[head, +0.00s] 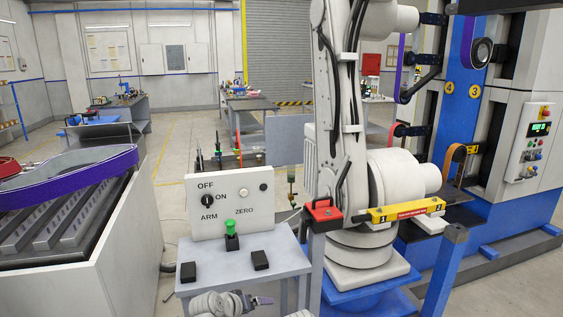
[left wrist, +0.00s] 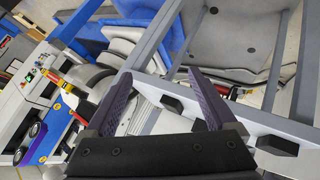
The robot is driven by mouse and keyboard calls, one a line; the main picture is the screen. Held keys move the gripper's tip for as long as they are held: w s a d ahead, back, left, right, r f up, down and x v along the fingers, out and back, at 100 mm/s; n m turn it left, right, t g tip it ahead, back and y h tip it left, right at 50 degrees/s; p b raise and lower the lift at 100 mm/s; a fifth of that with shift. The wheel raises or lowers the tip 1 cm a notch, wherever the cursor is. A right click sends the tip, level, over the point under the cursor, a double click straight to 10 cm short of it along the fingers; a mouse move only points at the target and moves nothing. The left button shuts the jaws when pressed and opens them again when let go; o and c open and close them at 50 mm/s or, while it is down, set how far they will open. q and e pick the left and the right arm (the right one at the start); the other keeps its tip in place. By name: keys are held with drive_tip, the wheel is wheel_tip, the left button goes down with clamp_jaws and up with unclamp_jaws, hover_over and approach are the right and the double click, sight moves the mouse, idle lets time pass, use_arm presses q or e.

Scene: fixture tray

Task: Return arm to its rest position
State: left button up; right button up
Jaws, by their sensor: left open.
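A round button (head: 243,192) is above ZERO. A green-topped control (head: 231,228) is at the panel's lower front. A large white industrial arm (head: 330,100) stands upright on a blue base right of the table. My left gripper (head: 264,300) is low at the table's near edge. In the left wrist view it (left wrist: 161,75) is open and empty. My right gripper does not show.
Two black blocks (head: 188,272) (head: 260,260) are on the tabletop. A red-and-yellow fixture (head: 400,210) and a blue post (head: 443,272) stand right. A bin with a purple belt (head: 75,182) is left. A blue and white machine (head: 510,130) stands far right.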

use_arm(q)
drive_tip(key=s+a+f+m+g+y, duration=0.2)
drive_tip(key=s+a+f+g+y, duration=0.45)
drive_tip(key=s, duration=0.65)
drive_tip(key=s+d+r+m+g+p, duration=0.1)
drive_tip(key=s+d+r+m+p, duration=0.2)
drive_tip(key=s+d+r+p, duration=0.2)
drive_tip(key=s+d+p, duration=0.1)
drive_tip(key=d, duration=0.2)
drive_tip(key=shift+r+m+g, duration=0.25)
drive_tip(key=shift+m+g, duration=0.1)
drive_tip(key=shift+m, duration=0.05)
